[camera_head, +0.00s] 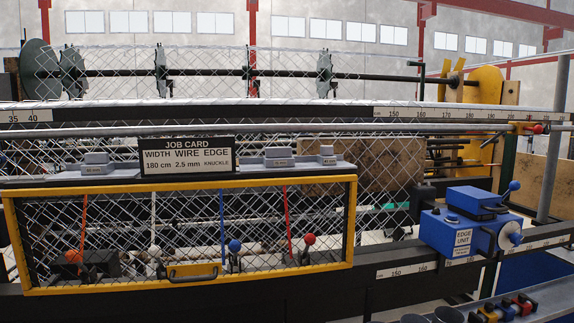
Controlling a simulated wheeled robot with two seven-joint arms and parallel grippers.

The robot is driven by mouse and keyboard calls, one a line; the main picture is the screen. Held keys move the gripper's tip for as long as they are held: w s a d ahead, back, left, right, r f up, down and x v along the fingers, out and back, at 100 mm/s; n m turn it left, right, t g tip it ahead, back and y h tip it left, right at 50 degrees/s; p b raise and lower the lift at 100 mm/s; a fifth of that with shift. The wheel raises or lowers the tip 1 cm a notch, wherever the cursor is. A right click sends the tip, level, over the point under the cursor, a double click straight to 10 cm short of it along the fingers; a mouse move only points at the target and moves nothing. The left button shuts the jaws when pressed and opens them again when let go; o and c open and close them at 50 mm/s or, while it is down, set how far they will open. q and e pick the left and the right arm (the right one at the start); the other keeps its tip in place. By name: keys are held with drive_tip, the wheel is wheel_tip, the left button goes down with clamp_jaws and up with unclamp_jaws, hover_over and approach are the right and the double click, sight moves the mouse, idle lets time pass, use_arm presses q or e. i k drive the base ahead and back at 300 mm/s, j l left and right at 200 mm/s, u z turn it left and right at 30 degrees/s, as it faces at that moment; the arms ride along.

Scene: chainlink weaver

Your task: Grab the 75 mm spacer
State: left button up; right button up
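Grey stepped spacer blocks stand on the grey ledge (255,172) above the yellow-framed guard. One spacer (95,159) is left of the job card sign. Another spacer (278,155) is just right of the sign, and a smaller spacer (327,152) stands near the ledge's right end. Each has a small white label on its front, too small to read surely, so I cannot tell which is the 75 mm one. Neither of my grippers is in view.
The job card sign (187,156) stands upright between the spacers. Below it is the yellow-framed mesh guard (353,225) with a handle. A blue edge unit (455,232) is at right. A long ruled rail (330,114) and wire mesh run behind the ledge.

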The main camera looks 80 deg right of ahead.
sight(274, 156)
drive_tip(key=z, duration=2.4)
